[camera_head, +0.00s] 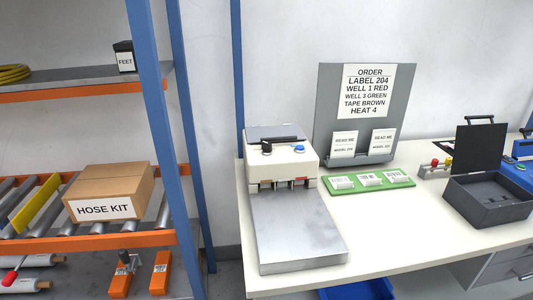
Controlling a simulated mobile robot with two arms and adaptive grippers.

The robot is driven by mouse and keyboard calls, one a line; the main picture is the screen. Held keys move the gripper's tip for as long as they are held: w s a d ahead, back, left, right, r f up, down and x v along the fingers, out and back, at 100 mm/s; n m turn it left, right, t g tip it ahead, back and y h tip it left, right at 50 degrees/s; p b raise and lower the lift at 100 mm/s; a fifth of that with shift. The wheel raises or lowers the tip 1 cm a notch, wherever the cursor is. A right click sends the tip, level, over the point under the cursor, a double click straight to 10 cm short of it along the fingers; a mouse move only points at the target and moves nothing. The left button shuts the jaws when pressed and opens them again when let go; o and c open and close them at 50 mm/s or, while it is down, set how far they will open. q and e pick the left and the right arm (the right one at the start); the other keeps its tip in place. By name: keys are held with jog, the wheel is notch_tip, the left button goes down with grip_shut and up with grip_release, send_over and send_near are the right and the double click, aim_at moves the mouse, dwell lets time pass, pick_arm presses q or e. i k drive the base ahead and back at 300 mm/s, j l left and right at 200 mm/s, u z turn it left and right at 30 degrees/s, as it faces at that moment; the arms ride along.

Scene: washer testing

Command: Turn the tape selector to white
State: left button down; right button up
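A white machine (282,168) with a flat grey metal bed (295,228) stands at the left end of the white table. On its top are a black knob (266,148), a blue knob or button (299,149) and a dark bar (278,139) behind them. I cannot tell which of these is the tape selector or which colour it is set to; no marking is readable at this size. Neither of my grippers is in view.
A grey order board (325,105) reading "TAPE BROWN" stands behind a green label tray (368,188). An open dark case (488,205) sits at right on the table (400,245). A blue-post shelf (160,110) with a hose kit box (110,192) stands left.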

aim_at(266, 148)
jog(key=l+z, duration=0.1)
jog(key=l, duration=0.95)
jog(key=i+l+z, duration=0.1)
jog(key=l, duration=0.95)
